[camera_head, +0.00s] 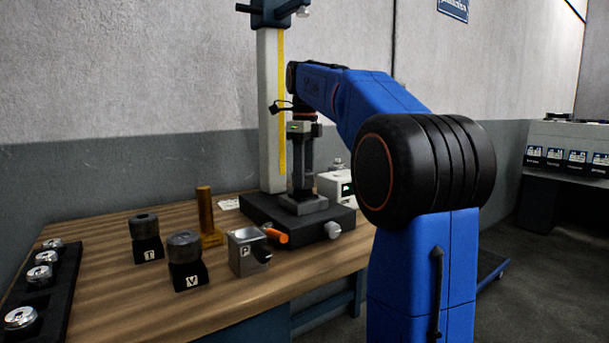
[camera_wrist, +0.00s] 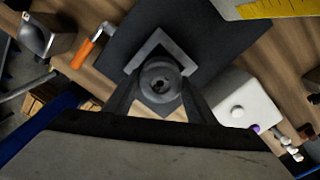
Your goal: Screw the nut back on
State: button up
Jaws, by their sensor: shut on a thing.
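My gripper (camera_head: 302,193) points straight down over the black base (camera_head: 335,222) of the column stand. In the wrist view my gripper (camera_wrist: 160,90) is shut on a round grey part (camera_wrist: 160,74), which I take to be the nut, with a dark recess in its middle. The part sits within a grey angular holder (camera_wrist: 137,58) on the black base. From the head view the fingers hide the part, and I cannot tell whether it is threaded onto anything beneath it.
Blocks marked T (camera_head: 147,249), V (camera_head: 188,275) and P (camera_head: 243,256) stand left of the base, with an orange handle (camera_head: 275,236) and a brass post (camera_head: 206,212). A black tray (camera_head: 38,302) holds silver parts. The stand's column (camera_head: 268,110) rises close behind my gripper.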

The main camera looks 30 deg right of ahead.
jog(key=o, duration=1.2)
jog(key=shift+r, duration=0.1)
notch_tip(320, 180, up, 7)
jog(key=shift+f, duration=0.2)
jog(key=shift+r, duration=0.4)
jog(key=shift+s, duration=0.15)
